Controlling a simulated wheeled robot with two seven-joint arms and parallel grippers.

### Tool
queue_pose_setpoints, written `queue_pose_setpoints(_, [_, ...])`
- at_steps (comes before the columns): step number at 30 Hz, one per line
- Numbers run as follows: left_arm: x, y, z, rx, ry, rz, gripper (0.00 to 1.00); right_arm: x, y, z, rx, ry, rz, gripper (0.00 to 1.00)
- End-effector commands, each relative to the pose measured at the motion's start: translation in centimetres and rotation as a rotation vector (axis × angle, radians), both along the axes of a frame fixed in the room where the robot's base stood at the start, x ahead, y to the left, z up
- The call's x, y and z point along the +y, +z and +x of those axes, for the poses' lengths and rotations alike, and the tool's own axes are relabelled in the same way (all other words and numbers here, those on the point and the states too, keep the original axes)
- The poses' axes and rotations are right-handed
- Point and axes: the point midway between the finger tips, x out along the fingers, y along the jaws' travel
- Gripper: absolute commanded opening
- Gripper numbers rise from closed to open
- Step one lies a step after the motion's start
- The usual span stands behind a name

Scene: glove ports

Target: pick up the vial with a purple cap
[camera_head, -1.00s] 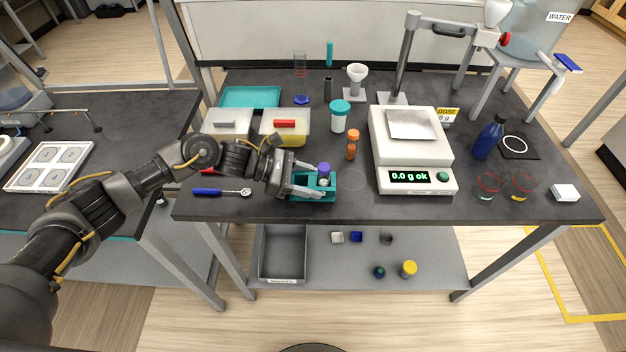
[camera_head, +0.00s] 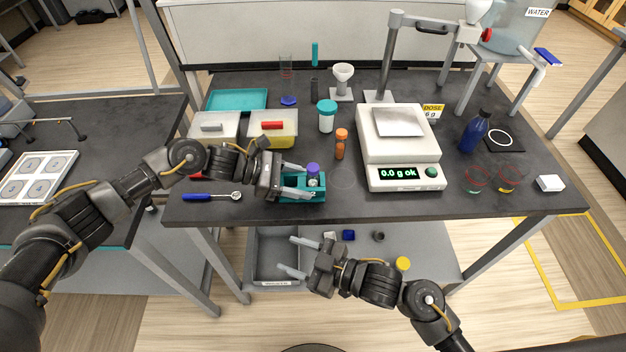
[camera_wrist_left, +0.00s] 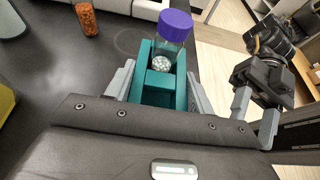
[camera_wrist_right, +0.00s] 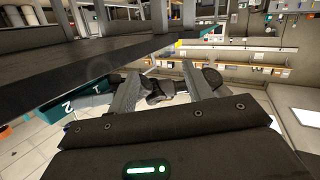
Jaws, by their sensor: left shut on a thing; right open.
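The vial with a purple cap (camera_head: 313,170) stands upright in a teal holder (camera_head: 318,196) near the table's front edge. In the left wrist view the vial (camera_wrist_left: 172,38) is clear glass with pale contents, in the far part of the teal holder (camera_wrist_left: 158,97). My left gripper (camera_head: 305,182) is shut on the holder, one finger along each side; it does not touch the vial. My right gripper (camera_head: 286,253) is open and empty, in front of the table and lower than its top. In the right wrist view nothing is between its fingers (camera_wrist_right: 163,82).
An orange vial (camera_head: 341,145), a white jar with a teal lid (camera_head: 326,117) and a balance (camera_head: 402,150) stand behind and right of the holder. A blue-handled tool (camera_head: 208,196) lies left. A grey bin (camera_head: 262,262) sits on the lower shelf. The table's front edge (camera_head: 400,212) is near my right gripper.

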Motion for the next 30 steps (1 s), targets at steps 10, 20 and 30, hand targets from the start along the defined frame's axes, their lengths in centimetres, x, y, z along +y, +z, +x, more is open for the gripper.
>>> queue_pose_setpoints(10, [0.0, 0.0, 0.0, -0.001, 0.0, -0.001, 0.28, -11.7, 8.7, 7.7, 0.021, -0.325, 0.196, 0.5])
queue_pose_setpoints(20, [0.0, 0.1, 0.0, -0.001, 0.0, -0.001, 0.28, -11.9, 9.7, 9.2, 0.021, -0.351, 0.224, 0.5])
queue_pose_setpoints(30, [0.0, 0.1, 0.0, -0.001, 0.0, -0.001, 0.28, -8.3, 9.7, 12.8, 0.023, -0.35, 0.221, 0.5])
